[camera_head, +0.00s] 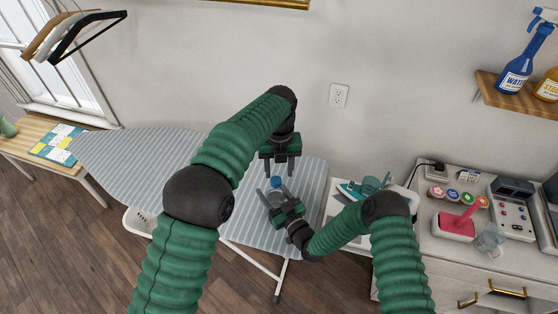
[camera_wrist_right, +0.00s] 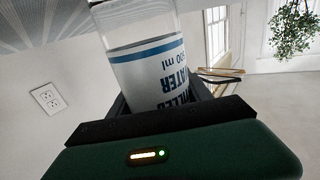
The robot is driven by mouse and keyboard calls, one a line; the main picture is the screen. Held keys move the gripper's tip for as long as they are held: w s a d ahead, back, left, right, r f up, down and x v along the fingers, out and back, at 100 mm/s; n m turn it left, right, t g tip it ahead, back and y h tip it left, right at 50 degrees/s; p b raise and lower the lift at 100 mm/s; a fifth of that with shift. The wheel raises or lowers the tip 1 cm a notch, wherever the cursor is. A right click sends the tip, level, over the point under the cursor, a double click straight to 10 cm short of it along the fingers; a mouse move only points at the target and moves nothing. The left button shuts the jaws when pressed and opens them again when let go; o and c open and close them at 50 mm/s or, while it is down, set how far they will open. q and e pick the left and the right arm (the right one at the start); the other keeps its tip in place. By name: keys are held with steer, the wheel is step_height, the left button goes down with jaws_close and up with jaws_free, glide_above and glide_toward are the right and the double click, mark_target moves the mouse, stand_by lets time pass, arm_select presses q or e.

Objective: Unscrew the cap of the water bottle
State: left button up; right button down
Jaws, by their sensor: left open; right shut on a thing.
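The water bottle (camera_wrist_right: 150,62) is clear with a white and blue label and fills the middle of the right wrist view. In the head view its blue cap (camera_head: 276,182) shows above the ironing board, between my two grippers. My right gripper (camera_head: 278,208) is shut on the bottle's body, below the cap. My left gripper (camera_head: 279,162) is open and points down above the cap, apart from it. Most of the bottle is hidden in the head view by my right gripper.
The striped ironing board (camera_head: 135,160) lies under both grippers. An iron (camera_head: 362,188) stands to the right, near my right forearm. A cabinet (camera_head: 440,250) with a pink-handled device (camera_head: 456,224) and a clear jug (camera_head: 489,240) is farther right. A shelf (camera_head: 515,95) holds spray bottles.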

mark_target(278, 179)
arm_select(q)
steer(key=shift+a+f, duration=0.15)
steer(key=shift+f, duration=1.7)
